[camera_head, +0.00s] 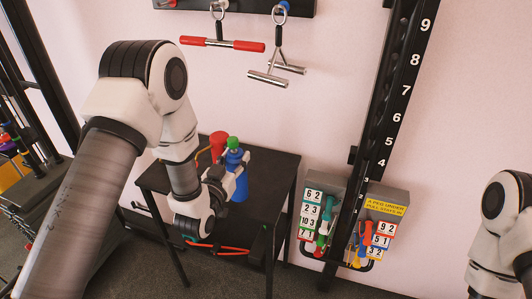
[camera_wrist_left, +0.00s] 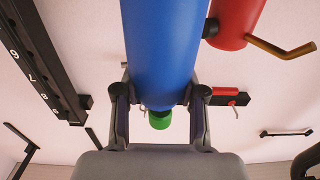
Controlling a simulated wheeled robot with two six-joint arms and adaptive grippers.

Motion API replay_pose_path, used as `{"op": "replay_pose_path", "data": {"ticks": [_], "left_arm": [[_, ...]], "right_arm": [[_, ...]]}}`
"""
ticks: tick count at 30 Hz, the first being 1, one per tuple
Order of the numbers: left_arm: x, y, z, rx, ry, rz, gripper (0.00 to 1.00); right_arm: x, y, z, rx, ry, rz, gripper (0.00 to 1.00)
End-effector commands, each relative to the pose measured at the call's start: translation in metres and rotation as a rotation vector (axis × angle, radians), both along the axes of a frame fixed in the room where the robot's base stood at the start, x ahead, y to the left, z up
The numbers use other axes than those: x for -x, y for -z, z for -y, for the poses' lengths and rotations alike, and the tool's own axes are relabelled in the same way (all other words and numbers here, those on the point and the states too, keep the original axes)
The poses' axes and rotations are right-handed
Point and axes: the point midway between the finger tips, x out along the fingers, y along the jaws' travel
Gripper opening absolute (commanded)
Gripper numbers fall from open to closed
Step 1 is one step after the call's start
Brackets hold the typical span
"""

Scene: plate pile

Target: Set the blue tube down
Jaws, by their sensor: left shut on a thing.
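The blue tube (camera_head: 241,186) with a green cap (camera_head: 233,143) is upright at the black table (camera_head: 276,172). My left gripper (camera_head: 228,180) is shut on it from the side. In the left wrist view the blue tube (camera_wrist_left: 165,50) runs between the two fingers (camera_wrist_left: 158,98), one on each side, with the green cap (camera_wrist_left: 160,120) beyond them. I cannot tell whether the tube's base touches the table. My right gripper is out of view.
A red cylinder (camera_head: 217,143) stands close beside the tube and shows in the left wrist view (camera_wrist_left: 236,20) with a bent, brass-coloured rod. A numbered rack post (camera_head: 385,130) and a box with number labels (camera_head: 320,205) stand to the right.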

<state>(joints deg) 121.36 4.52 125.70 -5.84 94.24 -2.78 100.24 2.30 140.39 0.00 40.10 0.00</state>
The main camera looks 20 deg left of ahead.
Motion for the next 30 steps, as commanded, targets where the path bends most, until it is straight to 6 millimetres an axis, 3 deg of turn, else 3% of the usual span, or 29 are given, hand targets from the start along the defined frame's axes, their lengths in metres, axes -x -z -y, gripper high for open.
{"op": "replay_pose_path", "data": {"ticks": [9,15,23,30], "left_arm": [[-0.064,0.002,0.032,-0.001,0.003,0.004,0.00],[-0.092,0.006,0.044,0.000,0.002,0.004,0.00],[-0.104,0.009,0.050,0.001,0.000,0.003,0.00],[-0.104,0.030,0.050,0.001,0.000,0.001,0.00]], "right_arm": [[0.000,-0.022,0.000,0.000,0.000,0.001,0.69],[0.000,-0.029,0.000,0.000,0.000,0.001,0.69],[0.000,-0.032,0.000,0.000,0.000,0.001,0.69],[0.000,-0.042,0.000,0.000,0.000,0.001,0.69]]}}
